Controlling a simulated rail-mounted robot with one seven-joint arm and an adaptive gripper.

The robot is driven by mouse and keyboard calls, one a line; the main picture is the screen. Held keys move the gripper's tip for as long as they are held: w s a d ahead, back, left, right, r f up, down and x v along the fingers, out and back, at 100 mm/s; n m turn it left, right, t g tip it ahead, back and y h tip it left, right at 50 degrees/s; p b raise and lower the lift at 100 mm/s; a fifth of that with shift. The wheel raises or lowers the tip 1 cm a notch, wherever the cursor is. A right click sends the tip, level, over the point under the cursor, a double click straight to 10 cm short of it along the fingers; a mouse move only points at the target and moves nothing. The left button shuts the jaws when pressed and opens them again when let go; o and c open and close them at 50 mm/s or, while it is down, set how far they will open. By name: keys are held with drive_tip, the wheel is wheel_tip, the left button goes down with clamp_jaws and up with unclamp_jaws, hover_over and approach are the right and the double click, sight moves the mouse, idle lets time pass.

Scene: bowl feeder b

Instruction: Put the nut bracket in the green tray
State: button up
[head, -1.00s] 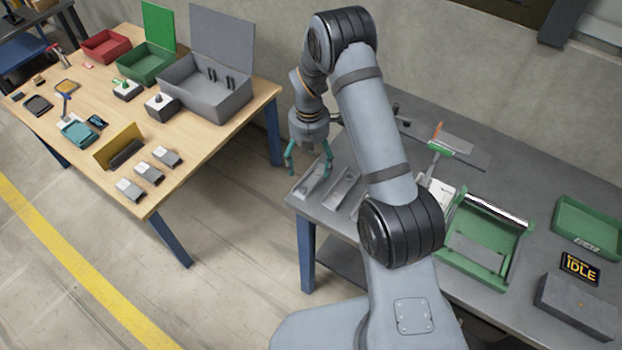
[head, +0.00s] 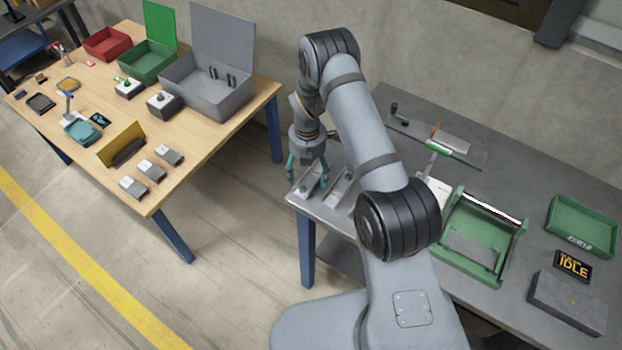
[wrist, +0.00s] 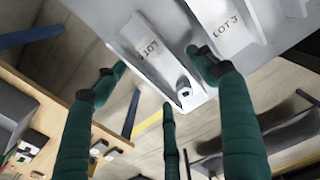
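Grey metal channel pieces lie at the left end of the grey table. One (head: 309,182) is under my gripper (head: 308,174), and another (head: 341,184) lies to its right. In the wrist view the nearer piece (wrist: 143,42) is marked "LOT" and has a nut-like part (wrist: 184,91) at its near end; I cannot tell for sure that this is the nut bracket. My gripper (wrist: 158,76) is open, its teal fingers spread around that piece's end; contact is unclear. A green tray (head: 582,232) stands at the far right of the grey table.
A green fixture (head: 480,240), a grey block (head: 567,300) and an "IDLE" display (head: 574,266) are on the grey table (head: 400,105). The wooden table (head: 215,150) at left holds a green bin (head: 148,65), a red bin (head: 106,44) and a grey box (head: 207,97). A floor gap separates the tables.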

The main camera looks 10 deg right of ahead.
drive_tip(key=c, duration=1.3)
drive_tip(key=shift+o, duration=0.2)
drive_tip(key=shift+r, duration=0.1)
